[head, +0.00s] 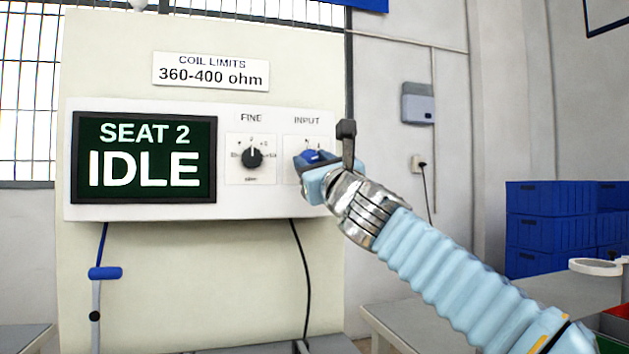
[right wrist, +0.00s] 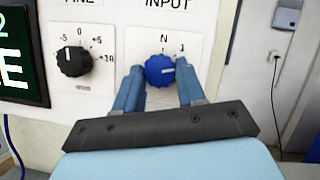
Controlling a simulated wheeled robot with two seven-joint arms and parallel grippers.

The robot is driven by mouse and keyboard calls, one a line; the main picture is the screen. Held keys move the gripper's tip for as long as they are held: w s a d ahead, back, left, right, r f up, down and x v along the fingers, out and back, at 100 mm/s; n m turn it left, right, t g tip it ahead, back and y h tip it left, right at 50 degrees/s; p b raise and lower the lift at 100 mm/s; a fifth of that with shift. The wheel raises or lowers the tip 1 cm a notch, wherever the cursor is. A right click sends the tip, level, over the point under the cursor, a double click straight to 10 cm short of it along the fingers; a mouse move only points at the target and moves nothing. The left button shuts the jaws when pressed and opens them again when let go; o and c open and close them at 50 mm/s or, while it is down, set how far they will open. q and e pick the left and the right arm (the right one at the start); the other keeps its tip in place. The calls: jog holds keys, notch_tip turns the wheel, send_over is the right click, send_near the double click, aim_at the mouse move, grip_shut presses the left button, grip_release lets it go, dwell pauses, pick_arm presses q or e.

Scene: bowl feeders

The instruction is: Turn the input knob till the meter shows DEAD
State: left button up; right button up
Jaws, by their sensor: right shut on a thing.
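The blue input knob (right wrist: 159,70) sits under the INPUT label on the white panel. Its white pointer mark is turned to the right, near the "1" mark in the right wrist view. My right gripper (right wrist: 160,80) has one finger on each side of the knob and is shut on it; in the head view the gripper (head: 306,165) covers much of the knob (head: 312,156) and its dial. The meter (head: 144,157) reads "SEAT 2 IDLE" in white on dark green. My left gripper is not in view.
A black FINE knob (head: 252,156) is just left of the input knob. A sign (head: 211,71) above reads "COIL LIMITS 360-400 ohm". Cables hang below the panel. Blue crates (head: 548,228) and a bench stand at the right.

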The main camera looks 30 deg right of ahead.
jog(key=shift+a+f+m+h+b, duration=0.1)
jog(key=shift+m+h+b, duration=0.35)
jog(key=shift+m, duration=0.35)
jog(key=o, duration=1.1)
jog(key=shift+c, duration=0.2)
jog(key=b+v, duration=0.3)
jog(key=v, duration=1)
jog(key=shift+s, duration=0.4)
